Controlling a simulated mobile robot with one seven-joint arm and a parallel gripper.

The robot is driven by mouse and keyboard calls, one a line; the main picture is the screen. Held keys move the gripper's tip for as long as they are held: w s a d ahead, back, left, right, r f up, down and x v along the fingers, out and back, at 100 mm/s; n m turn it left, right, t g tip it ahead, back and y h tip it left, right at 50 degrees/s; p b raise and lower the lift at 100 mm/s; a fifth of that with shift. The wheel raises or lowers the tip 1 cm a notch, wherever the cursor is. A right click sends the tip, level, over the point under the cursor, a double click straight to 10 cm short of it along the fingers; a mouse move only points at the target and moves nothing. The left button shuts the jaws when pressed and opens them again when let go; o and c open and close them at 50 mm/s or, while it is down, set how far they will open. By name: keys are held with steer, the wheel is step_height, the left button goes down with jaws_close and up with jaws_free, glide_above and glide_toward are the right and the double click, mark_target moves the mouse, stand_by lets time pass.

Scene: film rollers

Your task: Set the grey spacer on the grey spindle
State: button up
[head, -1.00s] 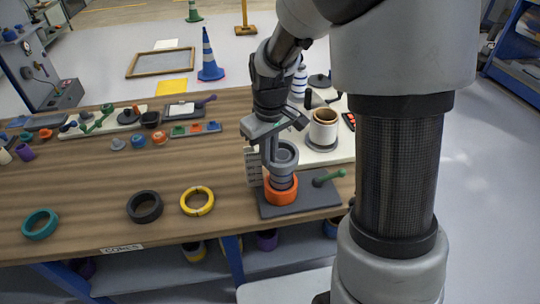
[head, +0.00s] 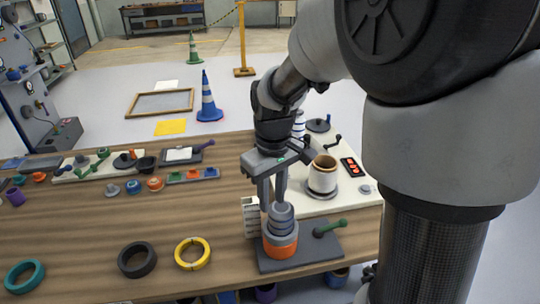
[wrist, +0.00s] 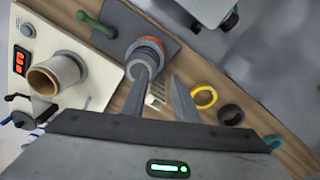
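The grey spindle (head: 281,209) stands upright on a dark base plate (head: 325,248). An orange ring (head: 280,250) sits low around it. The grey spacer (head: 280,229) appears to be around the spindle directly above the orange ring; its edges are hard to tell from the spindle's grey parts. In the wrist view, the spindle (wrist: 141,66) shows grey with an orange band, just beyond the fingertips. My gripper (head: 273,198) is open and empty, its fingers pointing down at the spindle's top; the two fingers stand apart in the wrist view (wrist: 160,80).
A green-handled crank (head: 328,229) lies on the plate's right. A pale board with a cup-like roller (head: 322,178) is behind it. Yellow (head: 192,254), black (head: 137,260) and teal (head: 24,276) rings lie to the left. A white slotted block (head: 250,217) stands beside the spindle.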

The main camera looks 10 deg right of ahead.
step_height(320, 180, up, 12)
steer(key=s+a+p, duration=0.1)
steer(key=shift+r+t, duration=0.15)
steer(key=shift+t, duration=0.25)
steer(key=s+d+r+m+t+p, duration=0.2)
steer(key=s+r, duration=0.1)
steer(key=s, duration=0.4)
steer(key=s+d+r+m+t+p, duration=0.1)
steer(key=s+r+m+t+p, duration=0.1)
steer(key=s, duration=0.5)
step_height(320, 180, up, 2)
steer(key=shift+s+d+r+m+p, duration=0.1)
steer(key=shift+s+d+m+p, duration=0.2)
steer(key=shift+m+p, duration=0.45)
